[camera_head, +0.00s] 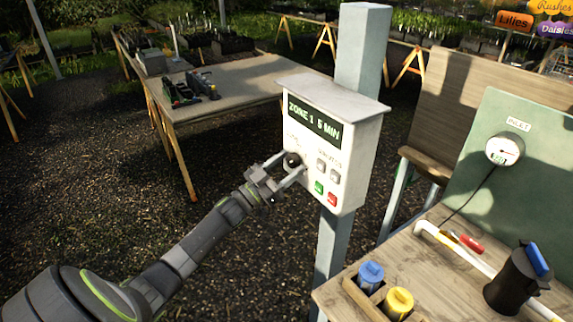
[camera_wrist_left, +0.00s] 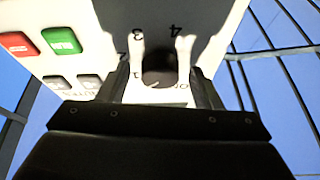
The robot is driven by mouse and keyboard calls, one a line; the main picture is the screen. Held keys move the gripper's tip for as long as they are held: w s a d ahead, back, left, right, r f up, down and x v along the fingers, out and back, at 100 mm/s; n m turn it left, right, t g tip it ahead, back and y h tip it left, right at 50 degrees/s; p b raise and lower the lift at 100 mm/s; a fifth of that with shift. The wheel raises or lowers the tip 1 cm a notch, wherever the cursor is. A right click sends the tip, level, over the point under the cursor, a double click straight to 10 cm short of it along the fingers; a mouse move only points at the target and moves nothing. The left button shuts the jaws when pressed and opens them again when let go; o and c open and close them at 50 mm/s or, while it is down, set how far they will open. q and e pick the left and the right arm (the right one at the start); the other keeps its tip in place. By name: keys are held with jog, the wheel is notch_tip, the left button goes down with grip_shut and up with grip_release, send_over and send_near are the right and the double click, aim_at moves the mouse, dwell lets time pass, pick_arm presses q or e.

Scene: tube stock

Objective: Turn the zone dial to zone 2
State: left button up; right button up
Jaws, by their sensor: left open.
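The white control box (camera_head: 327,139) is mounted on a pale post, and its display (camera_head: 314,121) reads "ZONE 1 5 MIN". The round black zone dial (camera_head: 292,160) is on the left of its front face. The dial also shows in the left wrist view (camera_wrist_left: 158,68), with numbers around it, including 1, 3 and 4; another at the left is partly covered by a finger. My left gripper (camera_head: 286,166) is open at the box face, its fingers on either side of the dial. I cannot tell whether they touch it. My right gripper is not in view.
Grey buttons (camera_head: 321,163), a green button (camera_head: 319,187) and a red button (camera_head: 332,198) sit right of and below the dial. A wooden bench (camera_head: 440,262) at the right holds blue-capped and yellow-capped bottles and a dark jug. A table (camera_head: 245,85) stands behind.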

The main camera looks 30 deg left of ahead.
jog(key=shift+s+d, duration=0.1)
